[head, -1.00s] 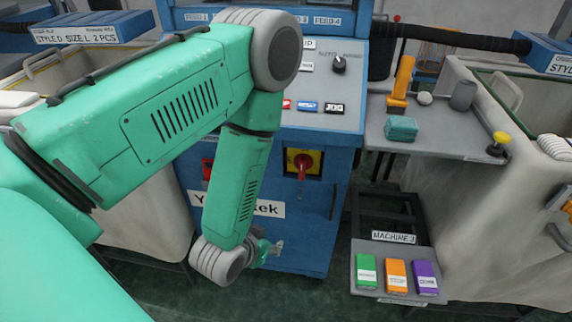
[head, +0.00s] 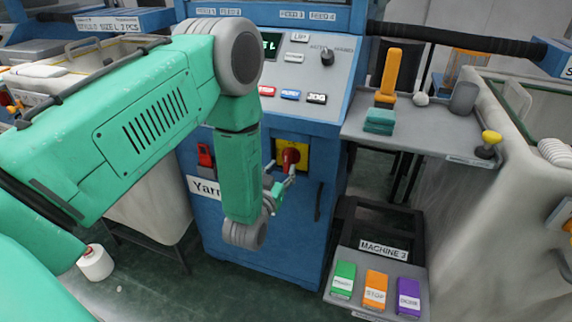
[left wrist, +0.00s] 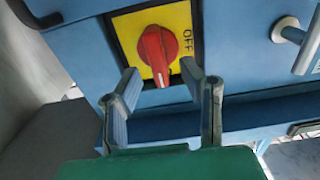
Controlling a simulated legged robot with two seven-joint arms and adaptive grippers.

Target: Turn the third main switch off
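The main switch is a red rotary knob (head: 290,157) on a yellow plate (head: 304,150), set in the blue front of the machine (head: 270,245). In the left wrist view the red knob (left wrist: 158,55) lies ahead of my fingertips, tilted a little, with "OFF" lettered at the plate's right side. My left gripper (head: 281,181) is just below the knob in the head view. In the left wrist view its fingers (left wrist: 160,82) are apart, on either side of the knob's lower end, with nothing held. I cannot tell whether they touch the knob. My right gripper is not in view.
A small red device (head: 205,156) is left of the switch, and a handle (head: 318,202) is at its lower right. A sign reads "MACHINE 3" (head: 383,250) above green, orange and purple blocks. A grey shelf (head: 440,140) holds several tools. A white spool (head: 95,263) is on the floor.

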